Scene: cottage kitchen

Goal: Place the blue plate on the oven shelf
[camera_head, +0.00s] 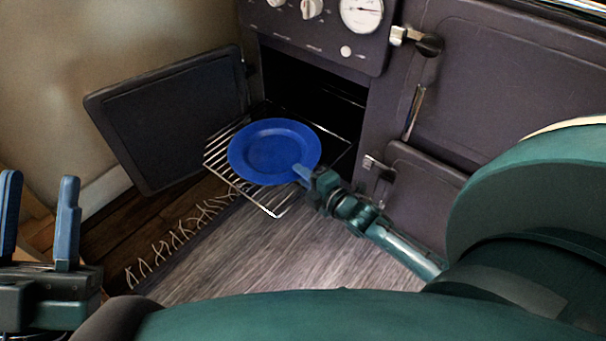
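The blue plate (265,140) is over the wire oven shelf (264,204), which sticks out of the open oven. The plate looks level; I cannot tell whether it rests on the shelf wires or is just above them. My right gripper (303,174) is at the plate's near right rim, its fingers closed on the rim. Its arm comes in from the lower right. My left gripper (38,220) is at the far left, its two blue fingers apart with nothing between them, away from the plate.
The oven door (175,118) stands open to the left of the shelf. The dark oven cavity (305,90) is behind the plate. A lower stove door (425,190) with a latch is close to my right arm. A grey fringed rug (270,260) covers the floor.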

